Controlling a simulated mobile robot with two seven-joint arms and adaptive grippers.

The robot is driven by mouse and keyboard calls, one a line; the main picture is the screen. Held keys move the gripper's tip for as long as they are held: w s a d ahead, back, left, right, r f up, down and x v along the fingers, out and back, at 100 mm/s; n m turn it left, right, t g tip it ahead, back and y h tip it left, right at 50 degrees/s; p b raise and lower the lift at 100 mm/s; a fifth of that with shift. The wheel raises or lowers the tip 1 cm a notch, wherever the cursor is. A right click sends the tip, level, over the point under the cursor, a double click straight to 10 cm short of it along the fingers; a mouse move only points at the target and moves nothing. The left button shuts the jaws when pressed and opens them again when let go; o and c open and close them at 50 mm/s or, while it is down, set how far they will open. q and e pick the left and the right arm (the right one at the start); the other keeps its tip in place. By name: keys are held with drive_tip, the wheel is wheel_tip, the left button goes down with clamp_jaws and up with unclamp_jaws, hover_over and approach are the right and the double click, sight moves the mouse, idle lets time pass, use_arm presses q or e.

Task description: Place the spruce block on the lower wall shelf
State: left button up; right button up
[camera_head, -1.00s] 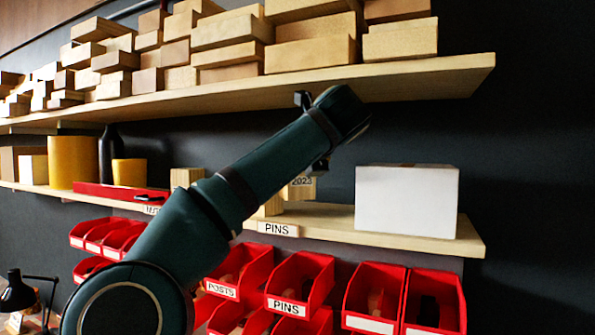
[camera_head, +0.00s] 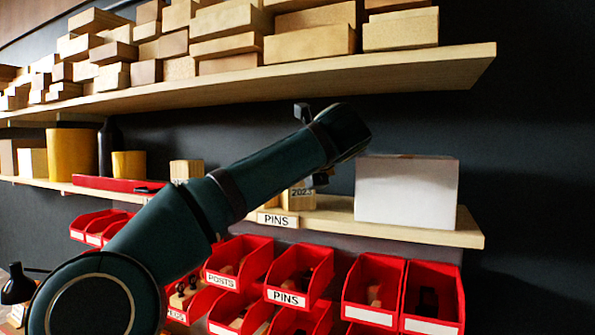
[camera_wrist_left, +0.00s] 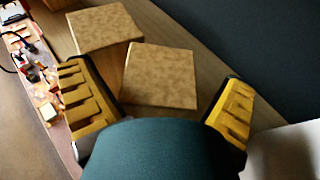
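The spruce block, a pale wooden block marked "2023" (camera_head: 301,197), stands on the lower wall shelf (camera_head: 335,222), left of a white box. My left gripper (camera_head: 318,179) is over it, mostly hidden behind my wrist in the head view. In the left wrist view its yellow-padded fingers (camera_wrist_left: 158,88) are spread wide, with the block (camera_wrist_left: 160,76) between them and a gap on both sides. A second wooden block (camera_wrist_left: 104,28) lies beside it. My right gripper is not in view.
The white box (camera_head: 406,192) fills much of the shelf's right end. The upper shelf (camera_head: 400,72), stacked with wood blocks, hangs close above my wrist. Red bins (camera_head: 300,270) hang below. A red case (camera_head: 110,184) and yellow cylinders (camera_head: 72,155) stand farther left.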

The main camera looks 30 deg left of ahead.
use_arm(q)
drive_tip(key=shift+r+p, duration=0.3)
drive_tip(key=v, duration=0.7)
drive_tip(key=shift+s+d+b, duration=0.15)
drive_tip(key=shift+d+b, duration=0.05)
drive_tip(key=shift+b, duration=0.2)
